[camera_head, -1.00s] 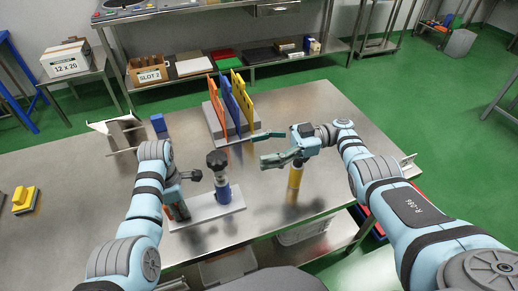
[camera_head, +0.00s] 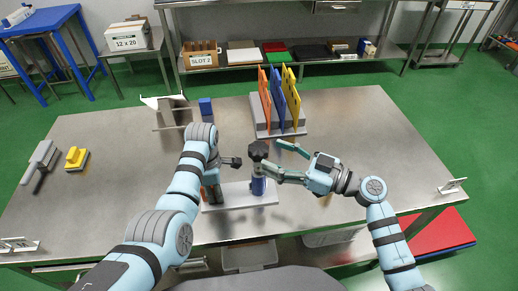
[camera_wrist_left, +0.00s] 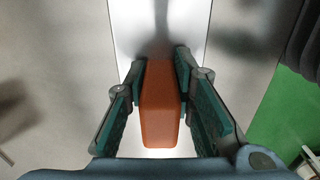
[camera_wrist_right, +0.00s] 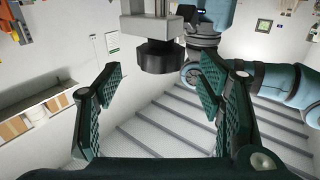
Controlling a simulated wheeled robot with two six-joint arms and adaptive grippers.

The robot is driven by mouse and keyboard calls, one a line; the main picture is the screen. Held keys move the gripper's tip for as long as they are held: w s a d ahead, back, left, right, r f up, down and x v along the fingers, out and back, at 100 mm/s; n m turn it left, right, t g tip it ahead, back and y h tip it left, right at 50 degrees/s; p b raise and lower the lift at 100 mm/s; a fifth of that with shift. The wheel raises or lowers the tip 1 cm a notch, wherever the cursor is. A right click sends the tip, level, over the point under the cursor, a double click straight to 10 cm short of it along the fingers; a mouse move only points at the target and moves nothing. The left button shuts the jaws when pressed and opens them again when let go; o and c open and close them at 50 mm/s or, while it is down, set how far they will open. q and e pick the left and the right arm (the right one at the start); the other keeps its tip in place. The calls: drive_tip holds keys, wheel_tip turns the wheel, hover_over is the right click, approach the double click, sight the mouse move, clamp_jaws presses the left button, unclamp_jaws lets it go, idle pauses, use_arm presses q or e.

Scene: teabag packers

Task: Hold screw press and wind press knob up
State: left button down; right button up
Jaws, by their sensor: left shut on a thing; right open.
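The screw press has a pale base plate (camera_head: 236,196), a blue cylinder (camera_head: 258,186) and a black lobed knob (camera_head: 258,150) on top. It stands upright near the table's front edge. My left gripper (camera_head: 213,190) is shut on the press's orange grip block (camera_wrist_left: 162,110), which fills the space between its fingers in the left wrist view. My right gripper (camera_head: 276,160) is open, just right of the knob, with its fingers spread towards it. In the right wrist view the knob (camera_wrist_right: 155,57) shows between and beyond the open fingers (camera_wrist_right: 160,85), apparently not clasped.
A grey rack with orange, blue and yellow upright panels (camera_head: 279,98) stands behind the press. A blue block (camera_head: 206,107) and a grey metal stand (camera_head: 172,112) lie further back. A yellow block (camera_head: 77,157) and a grey tool (camera_head: 40,163) lie left. The table's left middle is clear.

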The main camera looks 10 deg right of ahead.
sight(259, 148)
drive_tip(key=x, duration=0.5)
drive_tip(key=shift+w+a, duration=0.1)
drive_tip(key=shift+a, duration=0.05)
drive_tip(key=c, duration=1.2)
drive_tip(key=shift+o, duration=0.2)
drive_tip(key=shift+g, duration=0.3)
drive_tip(key=n+g+y, duration=0.2)
drive_tip(key=n+g, duration=0.1)
drive_tip(key=g, duration=0.1)
drive_tip(key=shift+f+g, duration=0.1)
drive_tip(key=shift+g, duration=0.2)
drive_tip(key=shift+n+g+y, duration=0.6)
drive_tip(key=shift+n+g, duration=0.8)
drive_tip(key=shift+g, duration=0.6)
drive_tip(key=o, duration=1.2)
drive_tip(key=shift+c, duration=0.2)
